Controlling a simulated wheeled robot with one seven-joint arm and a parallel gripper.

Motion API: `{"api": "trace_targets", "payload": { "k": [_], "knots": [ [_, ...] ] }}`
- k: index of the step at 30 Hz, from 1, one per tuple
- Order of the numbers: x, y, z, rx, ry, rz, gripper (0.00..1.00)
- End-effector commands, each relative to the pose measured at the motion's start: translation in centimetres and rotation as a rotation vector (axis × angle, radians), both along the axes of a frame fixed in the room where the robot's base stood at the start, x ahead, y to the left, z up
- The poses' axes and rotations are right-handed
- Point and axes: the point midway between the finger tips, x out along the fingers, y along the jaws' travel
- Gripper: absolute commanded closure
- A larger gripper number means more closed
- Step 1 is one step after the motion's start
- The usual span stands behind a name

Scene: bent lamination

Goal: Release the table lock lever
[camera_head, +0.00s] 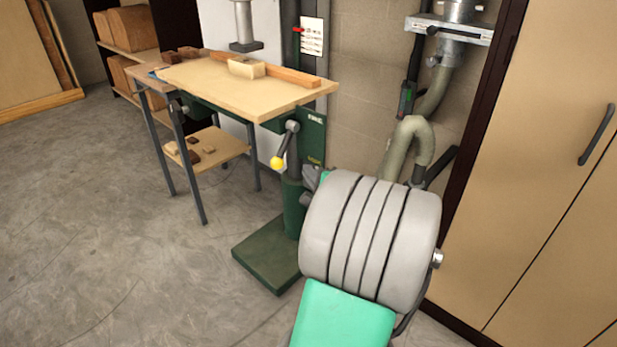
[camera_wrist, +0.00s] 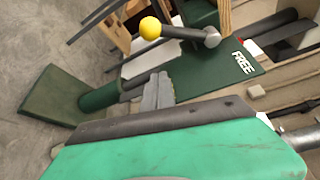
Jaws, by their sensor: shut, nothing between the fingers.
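The table lock lever (camera_head: 288,144) is a dark grey arm with a yellow ball knob (camera_head: 277,163). It hangs down and slightly left from its pivot below the wooden machine table (camera_head: 235,84). In the wrist view the lever (camera_wrist: 185,33) and yellow knob (camera_wrist: 150,28) show near the top. The green plate (camera_wrist: 225,72) beside it reads FREE. My gripper (camera_wrist: 158,78) is shut and empty, apart from the lever and below the knob in the wrist view. In the head view my arm hides most of the gripper.
The green column stands on a green base plate (camera_head: 262,258). A light wood block (camera_head: 246,67) and a long wood strip (camera_head: 292,76) lie on the table. A side stand (camera_head: 205,148) is at left. A hose (camera_head: 408,145) and tall cabinet (camera_head: 540,150) are at right. Floor at left is clear.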

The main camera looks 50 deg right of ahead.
Motion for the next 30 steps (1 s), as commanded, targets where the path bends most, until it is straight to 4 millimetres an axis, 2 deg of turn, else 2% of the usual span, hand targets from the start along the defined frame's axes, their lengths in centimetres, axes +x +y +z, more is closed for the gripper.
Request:
{"api": "trace_targets", "payload": {
  "k": [1,8,12,16,30],
  "knots": [
    [1.2,-0.3,-0.2,-0.001,-0.001,0.006,1.0],
    [5.8,-2.2,-0.8,-0.001,0.0,0.005,1.0],
    [5.8,0.1,0.1,-0.004,-0.002,0.003,1.0],
    [5.9,1.2,0.4,-0.001,0.0,0.0,1.0],
    [5.7,1.4,0.5,0.005,0.0,-0.003,1.0]
  ]
}}
